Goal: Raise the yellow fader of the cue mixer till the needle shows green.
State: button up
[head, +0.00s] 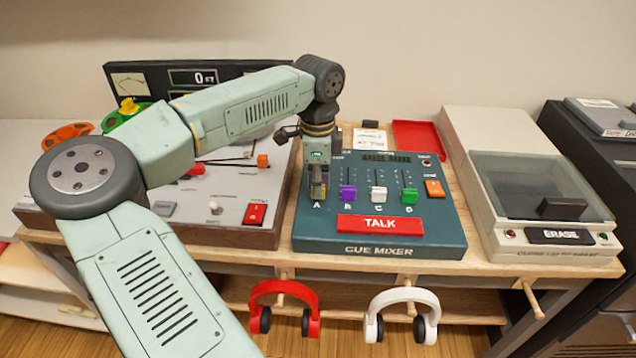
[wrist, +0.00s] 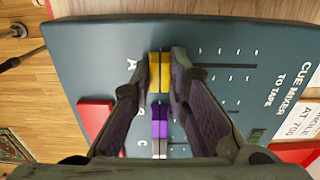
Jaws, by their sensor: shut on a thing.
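The cue mixer (head: 380,236) is a teal console on the wooden bench, with a row of faders lettered A to D. My gripper (head: 318,192) points down over column A, shut on the yellow fader (wrist: 160,72), one finger on each side. In the head view the gripper mostly hides this fader, which sits low, close to the letter A. The purple fader (head: 348,192), white fader (head: 379,194) and green fader (head: 409,196) stand to its right. A pale dial (head: 130,84) shows on the dark panel at the back left; its needle is too small to read.
A red TALK button (head: 380,224) lies in front of the faders and an orange button (head: 434,188) to their right. A tape deck (head: 225,195) stands left, an eraser box (head: 545,236) right. Red headphones (head: 283,290) and white headphones (head: 402,300) hang below the front edge.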

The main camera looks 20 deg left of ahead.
grip_shut()
jog(key=w, duration=0.2)
jog(key=w+a, duration=0.1)
jog(key=w, duration=0.1)
jog(key=shift+w+a, duration=0.2)
jog(key=shift+w, duration=0.2)
jog(key=o, duration=0.7)
grip_release()
